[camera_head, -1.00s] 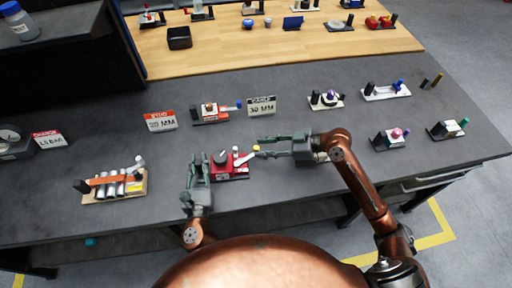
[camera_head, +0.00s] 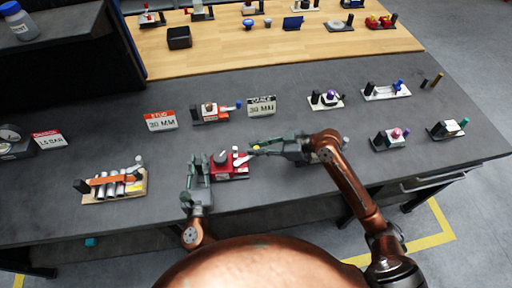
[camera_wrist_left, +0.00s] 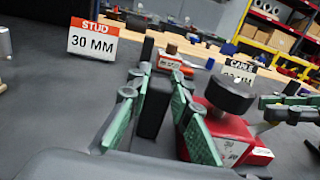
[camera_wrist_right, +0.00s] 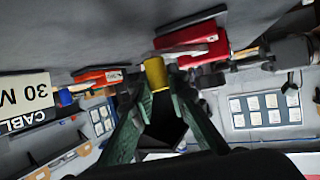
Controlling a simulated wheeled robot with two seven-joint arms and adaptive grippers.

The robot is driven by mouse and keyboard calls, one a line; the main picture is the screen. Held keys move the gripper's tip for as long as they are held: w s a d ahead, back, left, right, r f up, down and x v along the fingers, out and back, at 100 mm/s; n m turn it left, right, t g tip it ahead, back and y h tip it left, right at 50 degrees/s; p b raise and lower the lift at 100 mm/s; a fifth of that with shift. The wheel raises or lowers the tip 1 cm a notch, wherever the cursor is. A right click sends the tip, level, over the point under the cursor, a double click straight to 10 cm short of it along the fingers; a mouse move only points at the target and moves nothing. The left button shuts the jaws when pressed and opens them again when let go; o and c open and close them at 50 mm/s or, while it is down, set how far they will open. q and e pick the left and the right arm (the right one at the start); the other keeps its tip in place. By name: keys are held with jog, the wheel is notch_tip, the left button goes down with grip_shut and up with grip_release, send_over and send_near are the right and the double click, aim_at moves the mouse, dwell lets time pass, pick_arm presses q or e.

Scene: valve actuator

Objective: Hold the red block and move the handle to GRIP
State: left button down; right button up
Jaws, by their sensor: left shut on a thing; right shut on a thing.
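The red block (camera_head: 232,172) sits on the grey bench with a round black knob on top; it also shows in the left wrist view (camera_wrist_left: 240,140). A black post (camera_wrist_left: 153,105) stands at its left side. My left gripper (camera_head: 198,163) has its fingers either side of this post and is shut on it. A pale lever handle reaches from the block toward my right gripper (camera_head: 255,150). In the right wrist view its yellow end (camera_wrist_right: 155,73) lies between the fingertips, and the gripper is shut on it. Any GRIP marking is too small to read.
An orange-and-white fixture (camera_head: 210,112) and the STUD (camera_head: 161,121) and CABLE (camera_head: 262,106) signs stand behind. A fixture with metal cylinders (camera_head: 115,184) is at the left. Several small fixtures stand at the right. The bench between them is clear.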

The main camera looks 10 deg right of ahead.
pick_arm(q)
jog(key=shift+a+f, duration=0.15)
jog(key=shift+f, duration=0.05)
pick_arm(e)
grip_shut()
jog(key=shift+d+f, duration=0.1)
jog(key=shift+d, duration=0.05)
jog(key=shift+s+m+t, duration=0.15)
jog(key=shift+m+t, duration=0.15)
jog(key=shift+s+d+m+t+h, duration=0.15)
jog(key=shift+s+m+t+h, duration=0.25)
jog(key=shift+s+t, duration=0.1)
jog(key=shift+s+d, duration=0.15)
jog(key=shift+s, duration=1.05)
jog(key=shift+s+a, duration=0.15)
jog(key=shift+s, duration=0.5)
jog(key=shift+s+a, duration=0.15)
jog(key=shift+s, duration=0.45)
jog(key=shift+s+a, duration=0.4)
jog(key=shift+s, duration=0.4)
pick_arm(q)
jog(key=shift+d, duration=0.2)
